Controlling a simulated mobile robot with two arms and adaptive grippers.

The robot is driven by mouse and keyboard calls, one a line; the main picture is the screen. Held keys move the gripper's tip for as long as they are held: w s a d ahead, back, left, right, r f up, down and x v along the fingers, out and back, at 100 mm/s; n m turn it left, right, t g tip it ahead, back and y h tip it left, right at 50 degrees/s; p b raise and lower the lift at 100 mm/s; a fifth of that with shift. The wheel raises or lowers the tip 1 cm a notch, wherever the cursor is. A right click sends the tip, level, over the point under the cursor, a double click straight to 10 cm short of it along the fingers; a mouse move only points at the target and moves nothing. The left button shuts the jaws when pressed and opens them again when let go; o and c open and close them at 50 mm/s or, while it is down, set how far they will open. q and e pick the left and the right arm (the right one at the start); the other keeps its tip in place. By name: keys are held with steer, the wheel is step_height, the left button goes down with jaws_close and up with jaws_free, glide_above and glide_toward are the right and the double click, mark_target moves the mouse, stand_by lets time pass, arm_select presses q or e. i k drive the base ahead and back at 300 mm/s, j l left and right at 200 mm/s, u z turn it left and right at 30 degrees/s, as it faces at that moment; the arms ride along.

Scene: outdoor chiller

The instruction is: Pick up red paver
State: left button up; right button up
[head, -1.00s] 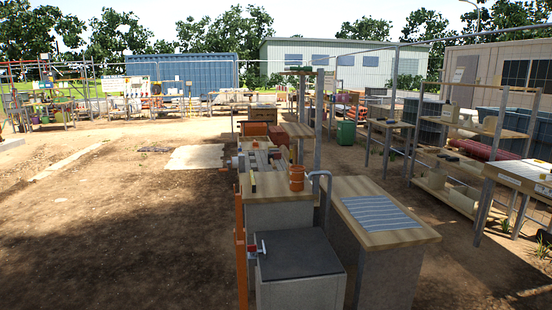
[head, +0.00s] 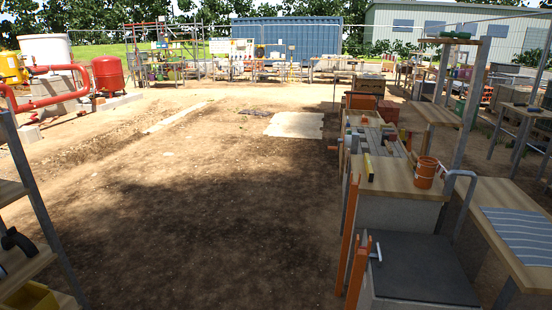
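I cannot pick out the red paver with certainty. A stack of dark red blocks (head: 388,110) stands past the far end of the long workbench, on the right of the head view. An orange-brown box (head: 361,101) sits just left of it, with a brown crate (head: 370,84) behind. These are too small to tell as pavers. Neither of my grippers is in view.
The workbench (head: 395,178) with an orange bucket (head: 425,172) and a grey-topped block (head: 425,265) fills the right. A shelf rack (head: 30,190) stands close at left. Red pipes (head: 45,85) and a red tank (head: 108,76) are at far left. Open dirt lies between.

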mark_target(392, 136)
steer(key=i+j+u, duration=0.15)
steer(key=i+u, duration=0.15)
steer(key=i, duration=0.3)
steer(key=i+u, duration=0.3)
steer(key=i, duration=0.35)
steer(key=i+l+z, duration=0.25)
steer(key=i, duration=0.3)
steer(key=i+j+z, duration=0.1)
steer(key=i+z, duration=0.2)
steer(key=i, duration=0.25)
steer(key=i+z, duration=0.25)
steer(key=i, duration=0.3)
steer(key=i+j+z, duration=0.25)
steer(key=i, duration=0.25)
steer(key=i+z, duration=0.1)
steer(key=i, duration=0.65)
steer(key=i+j, duration=0.1)
steer(key=i, duration=0.6)
steer(key=i+j+z, duration=0.15)
steer(key=i, duration=0.6)
steer(key=i+j+z, duration=0.1)
steer(key=i+z, duration=0.35)
steer(key=i+j+z, duration=0.15)
steer(key=z, duration=0.3)
steer(key=i+j+z, duration=0.65)
steer(key=j+z, duration=0.25)
steer(key=i+j+z, duration=0.15)
steer(key=j+z, duration=0.3)
steer(key=l, duration=0.1)
